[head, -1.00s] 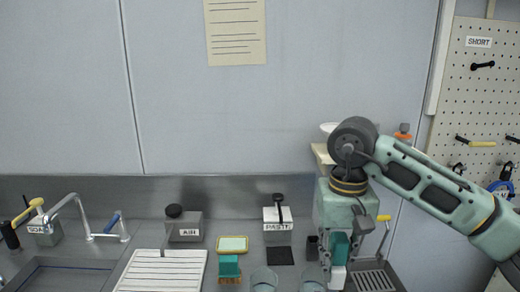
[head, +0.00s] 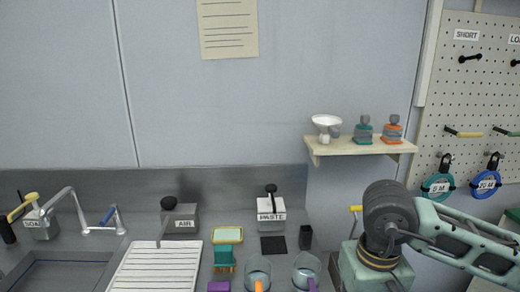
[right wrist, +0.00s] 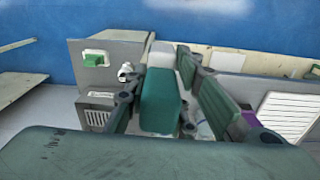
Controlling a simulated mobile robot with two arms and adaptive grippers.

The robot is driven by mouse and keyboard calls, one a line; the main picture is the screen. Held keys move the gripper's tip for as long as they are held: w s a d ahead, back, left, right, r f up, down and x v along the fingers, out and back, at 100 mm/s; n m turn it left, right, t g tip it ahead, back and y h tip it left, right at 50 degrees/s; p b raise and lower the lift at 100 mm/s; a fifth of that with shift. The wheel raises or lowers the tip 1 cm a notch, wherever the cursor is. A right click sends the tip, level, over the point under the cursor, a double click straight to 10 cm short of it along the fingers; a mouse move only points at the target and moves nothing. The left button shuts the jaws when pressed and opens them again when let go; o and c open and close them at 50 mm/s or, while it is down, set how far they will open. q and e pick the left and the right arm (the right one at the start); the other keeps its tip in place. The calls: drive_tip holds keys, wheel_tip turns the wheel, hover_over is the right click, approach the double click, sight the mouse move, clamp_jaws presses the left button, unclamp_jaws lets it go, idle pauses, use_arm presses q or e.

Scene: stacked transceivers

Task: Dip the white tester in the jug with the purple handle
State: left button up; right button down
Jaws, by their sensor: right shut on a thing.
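The jug with the purple handle (head: 307,268) is clear and stands on the counter at the bottom of the head view, its lower part cut off. A similar jug with an orange handle (head: 257,270) stands to its left. My right gripper (right wrist: 175,90) is below the head view's frame; only its arm shows, right of the jugs. In the right wrist view it is shut on a teal body with a whitish end, apparently the white tester (right wrist: 160,58). Its tip is hidden. Something purple (right wrist: 243,128) shows partly hidden behind the fingers. My left gripper is not in view.
A white ribbed drainboard (head: 155,270) and sink (head: 60,275) lie left. A teal brush (head: 224,255), a PASTE box (head: 271,212) and a dark cup (head: 306,237) stand near the jugs. A wall shelf (head: 360,147) overhangs above my right arm.

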drive_tip(key=shift+s+f, duration=0.15)
drive_tip(key=shift+s, duration=0.05)
idle(0.6)
